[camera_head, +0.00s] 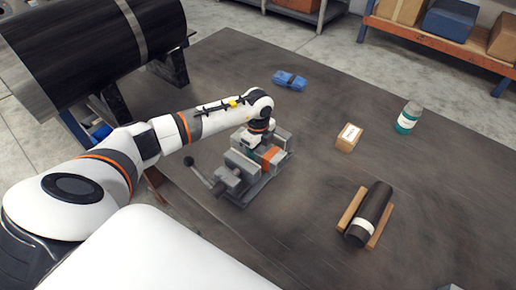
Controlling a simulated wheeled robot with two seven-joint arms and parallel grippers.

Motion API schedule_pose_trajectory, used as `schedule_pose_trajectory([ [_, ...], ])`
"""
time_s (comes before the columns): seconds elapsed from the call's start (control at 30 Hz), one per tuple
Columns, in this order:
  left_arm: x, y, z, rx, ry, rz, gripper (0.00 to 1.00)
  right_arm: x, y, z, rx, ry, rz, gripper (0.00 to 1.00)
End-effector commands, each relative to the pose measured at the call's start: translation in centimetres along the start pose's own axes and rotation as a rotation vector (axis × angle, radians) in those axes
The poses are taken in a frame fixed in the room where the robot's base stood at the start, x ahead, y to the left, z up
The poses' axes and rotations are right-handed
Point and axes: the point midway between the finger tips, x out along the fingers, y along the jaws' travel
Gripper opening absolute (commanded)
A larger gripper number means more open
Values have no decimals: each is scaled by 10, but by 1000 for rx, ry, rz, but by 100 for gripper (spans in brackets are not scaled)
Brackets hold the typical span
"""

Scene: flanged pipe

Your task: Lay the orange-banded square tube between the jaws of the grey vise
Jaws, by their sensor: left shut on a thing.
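The grey vise (243,190) stands on the dark table with its handle toward the lower left. The orange-banded square tube (272,155) shows at the vise jaws, its orange band facing me. It appears to be between the jaws, but I cannot tell whether it rests on the vise or hangs slightly above it. My left gripper (257,143) points down over the vise from above and is shut on the tube. Its fingertips are mostly hidden by the wrist and the vise. My right gripper is out of view.
A dark pipe (375,205) lies between two wooden strips at the right. A small cardboard box (349,137), a green-and-grey can (408,118) and a blue bundle (290,80) stand apart behind it. A large black flanged pipe (85,45) rests on stands at upper left.

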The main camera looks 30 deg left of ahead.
Motion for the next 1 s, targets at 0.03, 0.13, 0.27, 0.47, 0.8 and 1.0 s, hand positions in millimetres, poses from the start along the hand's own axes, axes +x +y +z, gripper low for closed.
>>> schedule_pose_trajectory([
  [0.03,-1,1,0,0,0,2,15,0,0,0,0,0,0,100],
  [0.13,-1,1,0,0,0,2,15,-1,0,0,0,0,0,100],
  [0.27,-1,1,0,0,0,2,74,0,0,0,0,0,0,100],
  [0.47,-1,0,0,0,0,0,80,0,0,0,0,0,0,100],
  [0.8,1,-2,0,0,1,-5,80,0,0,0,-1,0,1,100],
  [1.0,-17,0,-1,1,2,0,80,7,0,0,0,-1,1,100],
])
